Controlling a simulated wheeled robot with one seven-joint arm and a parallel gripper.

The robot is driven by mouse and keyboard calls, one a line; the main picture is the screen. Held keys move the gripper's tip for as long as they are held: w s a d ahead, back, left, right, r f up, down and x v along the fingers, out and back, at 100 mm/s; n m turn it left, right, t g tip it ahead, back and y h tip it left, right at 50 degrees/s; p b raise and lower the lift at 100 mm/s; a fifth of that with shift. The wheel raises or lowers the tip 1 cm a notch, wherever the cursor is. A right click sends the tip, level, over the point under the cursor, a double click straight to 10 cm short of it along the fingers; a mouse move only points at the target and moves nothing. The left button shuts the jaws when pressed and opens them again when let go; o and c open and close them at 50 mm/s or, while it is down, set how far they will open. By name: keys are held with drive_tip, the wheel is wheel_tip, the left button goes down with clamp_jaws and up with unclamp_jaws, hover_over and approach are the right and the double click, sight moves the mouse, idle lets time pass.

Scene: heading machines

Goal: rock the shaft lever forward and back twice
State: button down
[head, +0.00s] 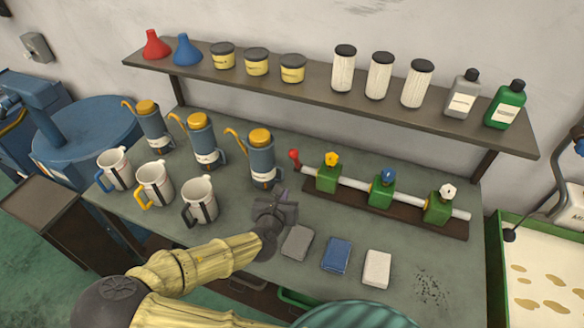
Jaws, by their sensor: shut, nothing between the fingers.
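The shaft lever (294,157) is a short lever with a red knob at the left end of a pale horizontal shaft (410,194). The shaft runs through green blocks (380,190) on a dark base at the back right of the bench. The lever stands roughly upright with a slight tilt to the left. My gripper (281,194) is shut and empty. In the picture it shows below and slightly left of the lever, apart from it. The fingertips are small and dark, so their detail is hard to see.
Blue oil cans (260,165) and mugs (199,200) stand left of my gripper. A grey block (297,242), a blue block (337,254) and a white block (377,269) lie on the bench (440,265) in front. A shelf (310,92) with bottles and tins overhangs the back.

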drive_tip(key=shift+w, duration=0.15)
drive_tip(key=p, duration=0.3)
approach(295, 162)
wheel_tip(295, 162, down, 4)
drive_tip(key=w, duration=0.2)
drive_tip(key=shift+w+d+r+p, duration=0.25)
drive_tip(key=shift+w+r+p, duration=0.1)
drive_tip(key=shift+w+p, duration=0.25)
drive_tip(key=shift+w+d+r+p, duration=0.3)
drive_tip(key=shift+w+p, duration=0.15)
drive_tip(key=shift+w, duration=0.65)
drive_tip(key=shift+r, duration=0.1)
